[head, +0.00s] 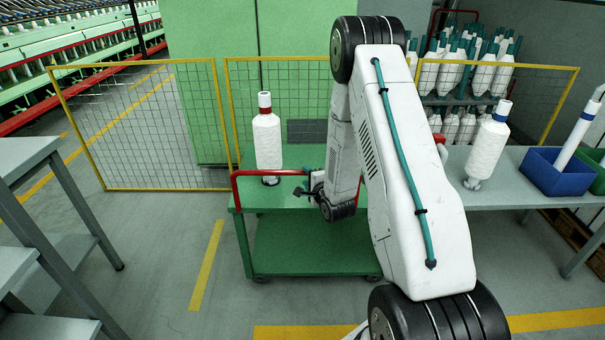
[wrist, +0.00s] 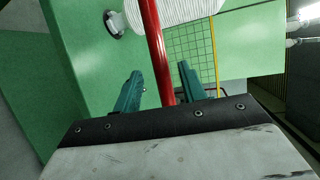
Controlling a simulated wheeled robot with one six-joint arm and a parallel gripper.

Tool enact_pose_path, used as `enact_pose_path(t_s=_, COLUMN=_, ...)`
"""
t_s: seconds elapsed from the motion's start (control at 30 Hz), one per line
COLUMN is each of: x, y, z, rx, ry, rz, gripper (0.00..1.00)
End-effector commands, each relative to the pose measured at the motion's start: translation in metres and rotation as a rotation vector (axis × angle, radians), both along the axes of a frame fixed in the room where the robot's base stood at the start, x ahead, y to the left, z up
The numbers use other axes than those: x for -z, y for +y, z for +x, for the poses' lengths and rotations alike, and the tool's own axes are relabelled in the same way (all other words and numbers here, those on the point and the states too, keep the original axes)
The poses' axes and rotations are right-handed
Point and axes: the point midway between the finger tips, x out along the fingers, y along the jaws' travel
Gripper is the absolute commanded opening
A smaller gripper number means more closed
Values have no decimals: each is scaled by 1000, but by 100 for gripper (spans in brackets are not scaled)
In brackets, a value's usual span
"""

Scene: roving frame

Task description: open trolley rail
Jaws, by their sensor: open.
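The green trolley (head: 310,240) stands in the middle of the head view, with a red rail (head: 262,172) along its near top edge. A white yarn bobbin (head: 267,145) with a red-banded tip stands upright on its top deck. My gripper (head: 303,190) is at the rail, partly hidden by my arm's end. In the wrist view, the red rail (wrist: 155,50) passes between the two teal fingers of my gripper (wrist: 158,82). The fingers are apart, one on each side of the rail. The bobbin (wrist: 170,10) shows at the top of the wrist view.
A yellow-framed mesh fence (head: 145,120) stands behind. A grey table (head: 520,170) at right holds another bobbin (head: 489,147) and a blue bin (head: 560,172). A grey bench (head: 30,155) is at left. Floor between bench and trolley is clear.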

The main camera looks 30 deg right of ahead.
Motion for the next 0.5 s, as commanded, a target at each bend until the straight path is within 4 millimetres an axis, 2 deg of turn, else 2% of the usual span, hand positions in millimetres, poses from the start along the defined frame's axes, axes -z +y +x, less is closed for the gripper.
enact_pose_path(t_s=0.1, x=4, y=-3, z=19, rx=-1, ry=-1, rz=-1, gripper=41)
enact_pose_path(t_s=0.23, x=7, y=-6, z=35, rx=-1, ry=0, rz=-2, gripper=41)
enact_pose_path(t_s=0.5, x=8, y=-8, z=44, rx=-1, ry=2, rz=-2, gripper=41)
